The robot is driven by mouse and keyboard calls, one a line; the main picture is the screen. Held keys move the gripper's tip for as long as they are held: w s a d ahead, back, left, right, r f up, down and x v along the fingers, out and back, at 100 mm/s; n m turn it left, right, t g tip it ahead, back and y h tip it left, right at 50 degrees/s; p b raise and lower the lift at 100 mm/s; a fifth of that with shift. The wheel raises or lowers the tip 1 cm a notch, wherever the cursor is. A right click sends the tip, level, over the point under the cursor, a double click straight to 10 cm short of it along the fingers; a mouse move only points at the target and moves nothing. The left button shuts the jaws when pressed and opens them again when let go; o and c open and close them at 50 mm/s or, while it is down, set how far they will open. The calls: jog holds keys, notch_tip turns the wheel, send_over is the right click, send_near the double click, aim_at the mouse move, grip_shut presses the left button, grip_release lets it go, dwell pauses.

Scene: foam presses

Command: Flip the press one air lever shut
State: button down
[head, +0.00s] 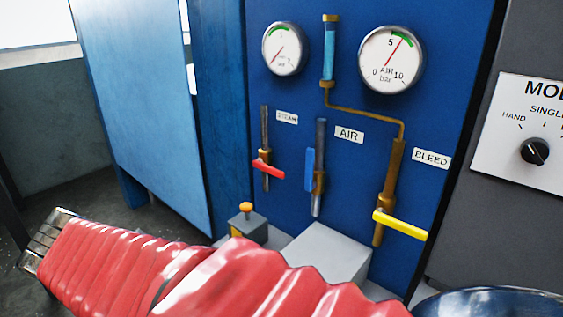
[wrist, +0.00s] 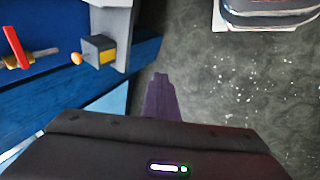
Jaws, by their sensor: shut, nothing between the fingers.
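The blue air lever (head: 309,170) hangs upright beside its vertical pipe, in line with it, below the AIR label (head: 349,134) on the blue panel. It is not visible in the wrist view. My gripper (wrist: 161,78) shows in the wrist view as narrow purple fingers, shut and empty, over the dark floor. The gripper itself cannot be made out in the head view, where my red-sleeved arm crosses the bottom. The fingers are apart from the panel and its levers.
The red steam lever (head: 268,169) sits crosswise left of the air lever; the yellow bleed lever (head: 400,225) sits crosswise to the right. A small box with an orange button (head: 246,207) and a grey block (head: 329,252) stand below. Open floor (wrist: 235,90) lies under my gripper.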

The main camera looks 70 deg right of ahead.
aim_at(309, 170)
jog(key=s+d+r+m+g+h, duration=0.1)
jog(key=s+d+r+g+h, duration=0.1)
jog(key=d, duration=0.8)
jog(key=s+d+r+m+g+h, duration=0.2)
jog(key=d+r+g, duration=0.3)
jog(key=d, duration=0.4)
jog(key=s+d+r+m+g+h, duration=0.1)
jog(key=d+r+g+h, duration=0.3)
jog(key=d, duration=0.6)
jog(key=shift+s+d+r+m+h, duration=0.3)
jog(key=shift+s+r+m, duration=0.1)
jog(key=shift+s, duration=0.2)
jog(key=s+d, duration=0.6)
jog(key=s, duration=0.3)
jog(key=shift+s+d, duration=0.2)
jog(key=shift+s, duration=0.15)
jog(key=shift+f, duration=0.1)
